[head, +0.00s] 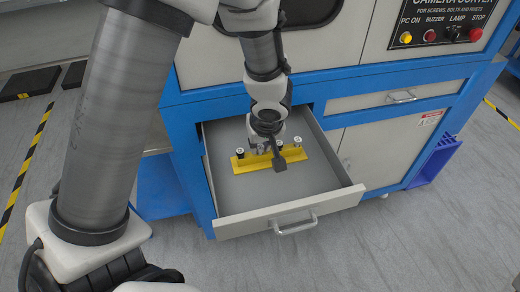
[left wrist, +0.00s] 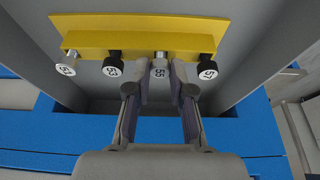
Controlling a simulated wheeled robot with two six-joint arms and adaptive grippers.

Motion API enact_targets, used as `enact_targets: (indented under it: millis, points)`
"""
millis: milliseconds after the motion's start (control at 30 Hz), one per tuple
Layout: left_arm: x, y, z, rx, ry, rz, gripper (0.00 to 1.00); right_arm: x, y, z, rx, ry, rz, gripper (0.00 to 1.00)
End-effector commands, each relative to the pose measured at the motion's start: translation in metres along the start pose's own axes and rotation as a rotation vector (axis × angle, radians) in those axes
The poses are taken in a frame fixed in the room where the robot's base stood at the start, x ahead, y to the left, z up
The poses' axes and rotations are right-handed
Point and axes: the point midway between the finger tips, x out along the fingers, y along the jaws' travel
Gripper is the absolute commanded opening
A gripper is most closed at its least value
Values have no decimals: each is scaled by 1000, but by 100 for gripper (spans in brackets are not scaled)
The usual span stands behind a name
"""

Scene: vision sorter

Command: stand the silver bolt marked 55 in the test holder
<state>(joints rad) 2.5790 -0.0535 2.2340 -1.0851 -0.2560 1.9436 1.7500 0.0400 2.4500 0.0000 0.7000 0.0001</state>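The yellow holder (head: 240,166) lies in the open drawer, and it also shows across the top of the left wrist view (left wrist: 135,22). The silver bolt marked 55 (left wrist: 160,70) is in line with the other bolts along the holder, its head toward the wrist camera. My left gripper (left wrist: 160,80) has one finger on each side of this bolt's head. The gaps are too small to tell whether the fingers touch it. In the head view, my left gripper (head: 268,152) is over the middle of the holder and hides part of it. My right gripper is not in view.
The grey drawer (head: 240,200) has walls around the holder and bare floor in front. The blue cabinet frame (head: 190,140) surrounds it. A purple crate (head: 437,160) is at right.

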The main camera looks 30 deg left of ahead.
Motion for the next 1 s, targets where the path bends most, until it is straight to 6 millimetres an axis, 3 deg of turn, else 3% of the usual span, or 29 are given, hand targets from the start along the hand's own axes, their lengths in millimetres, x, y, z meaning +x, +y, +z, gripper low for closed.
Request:
enact_targets:
  millis: [1000]
  points:
    - [-52, 0, -19, -1, 0, 0, 0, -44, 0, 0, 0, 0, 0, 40]
